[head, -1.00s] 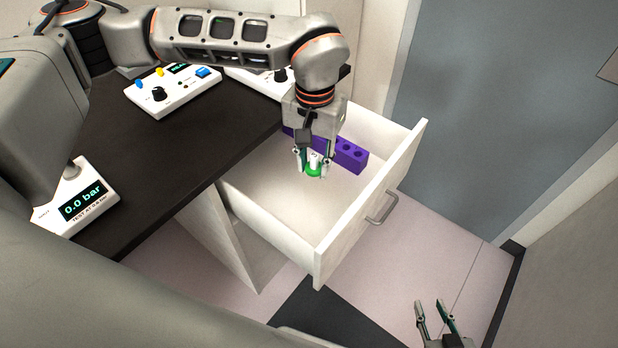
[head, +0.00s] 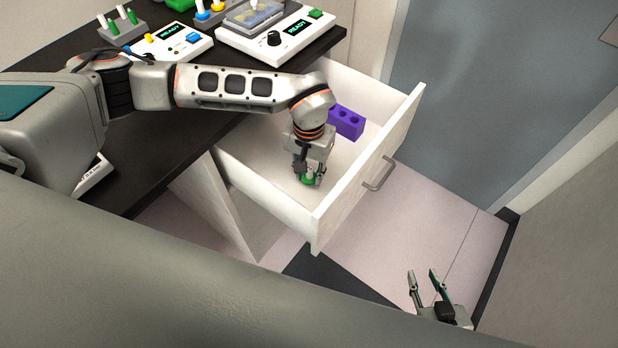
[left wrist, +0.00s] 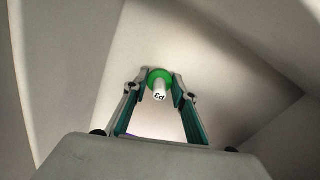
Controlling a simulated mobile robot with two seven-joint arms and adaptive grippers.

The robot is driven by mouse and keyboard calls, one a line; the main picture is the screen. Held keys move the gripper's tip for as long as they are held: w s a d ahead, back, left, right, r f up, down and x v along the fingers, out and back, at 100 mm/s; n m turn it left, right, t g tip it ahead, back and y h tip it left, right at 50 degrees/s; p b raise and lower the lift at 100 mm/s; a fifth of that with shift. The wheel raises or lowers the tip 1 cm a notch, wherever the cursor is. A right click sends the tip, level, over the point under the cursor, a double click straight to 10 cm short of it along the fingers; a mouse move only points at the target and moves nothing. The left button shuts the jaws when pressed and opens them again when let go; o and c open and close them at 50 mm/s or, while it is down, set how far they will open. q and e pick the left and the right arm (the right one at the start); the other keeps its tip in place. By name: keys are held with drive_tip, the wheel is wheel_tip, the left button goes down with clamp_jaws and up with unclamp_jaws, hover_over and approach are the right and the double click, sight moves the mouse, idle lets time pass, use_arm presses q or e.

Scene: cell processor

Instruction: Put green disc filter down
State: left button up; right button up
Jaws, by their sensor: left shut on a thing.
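The green disc filter (head: 308,178) is between the fingers of my left gripper (head: 310,178), inside the open white drawer (head: 262,165) near its front corner. In the left wrist view the filter (left wrist: 160,78) shows a green disc with a white stem marked "P3". My left gripper (left wrist: 160,92) is shut on it there. I cannot tell whether the filter touches the drawer floor. My right gripper (head: 424,290) is open and empty, low over the floor at the bottom right.
A purple block with holes (head: 346,121) lies in the drawer behind the left gripper. The drawer's front wall with a handle (head: 378,174) is close to the gripper. The dark worktop (head: 150,150) at left bears several devices, including a white one reading READY (head: 275,40).

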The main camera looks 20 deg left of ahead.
sight(309, 169)
use_arm(q)
drive_tip(key=shift+f, duration=1.3)
drive_tip(key=shift+f, duration=0.1)
drive_tip(key=o, duration=1)
wheel_tip(309, 169, up, 12)
drive_tip(key=shift+r+p, duration=0.15)
drive_tip(key=shift+p, duration=0.15)
